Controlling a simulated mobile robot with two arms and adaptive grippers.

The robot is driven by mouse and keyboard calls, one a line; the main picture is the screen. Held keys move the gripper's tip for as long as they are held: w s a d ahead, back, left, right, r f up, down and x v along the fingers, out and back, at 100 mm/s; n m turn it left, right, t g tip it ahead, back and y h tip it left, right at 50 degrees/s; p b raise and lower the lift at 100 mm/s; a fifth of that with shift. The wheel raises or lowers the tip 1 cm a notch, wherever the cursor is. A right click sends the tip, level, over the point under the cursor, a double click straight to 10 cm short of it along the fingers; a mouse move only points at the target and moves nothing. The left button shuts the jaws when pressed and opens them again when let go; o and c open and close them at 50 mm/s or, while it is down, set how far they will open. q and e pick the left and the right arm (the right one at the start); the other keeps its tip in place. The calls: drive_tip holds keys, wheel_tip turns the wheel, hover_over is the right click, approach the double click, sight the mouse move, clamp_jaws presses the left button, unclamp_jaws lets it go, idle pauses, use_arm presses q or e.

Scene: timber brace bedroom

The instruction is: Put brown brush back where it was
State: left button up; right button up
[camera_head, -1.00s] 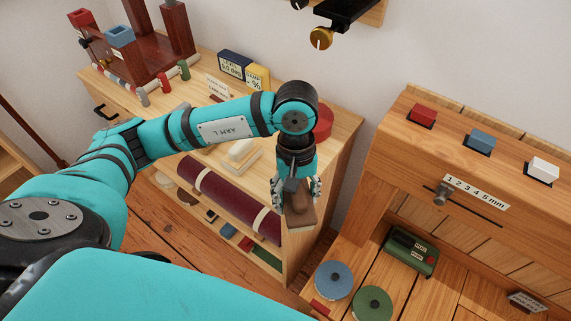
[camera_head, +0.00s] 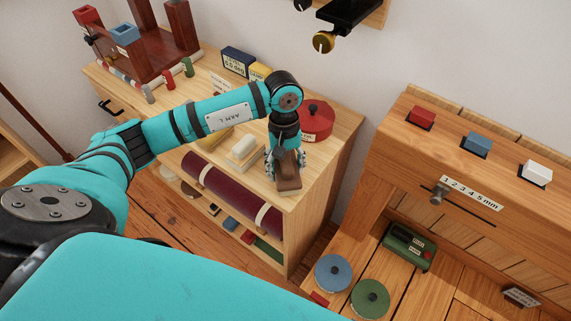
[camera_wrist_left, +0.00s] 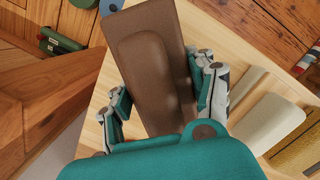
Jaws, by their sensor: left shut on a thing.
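The brown brush (camera_head: 289,178) is a dark brown block with a raised grip, near the front right of the wooden shelf top (camera_head: 318,165). My left gripper (camera_head: 285,168) is shut on it from above. In the left wrist view the brush (camera_wrist_left: 148,60) lies between the two fingers, over the pale wood top. Whether its underside touches the wood cannot be told. A cream-coloured brush (camera_head: 244,150) stands to the left of it, and also shows in the left wrist view (camera_wrist_left: 268,122). My right gripper is not in view.
A red round lidded tin (camera_head: 316,118) stands just behind my gripper. A dark red wooden frame (camera_head: 150,50) is at the back left. The workbench (camera_head: 460,150) stands to the right, with blue (camera_head: 333,272) and green (camera_head: 370,298) discs on its lower surface.

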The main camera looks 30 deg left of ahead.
use_arm(q)
drive_tip(key=shift+f, duration=0.1)
drive_tip(key=o, duration=0.7)
drive_tip(key=shift+c, duration=0.2)
drive_tip(key=o, duration=0.5)
drive_tip(key=r, duration=0.4)
drive_tip(key=w+r+b, duration=0.1)
drive_tip(key=r, duration=0.3)
drive_tip(key=a+r+b, duration=0.1)
drive_tip(key=r, duration=0.3)
drive_tip(key=shift+w, duration=0.2)
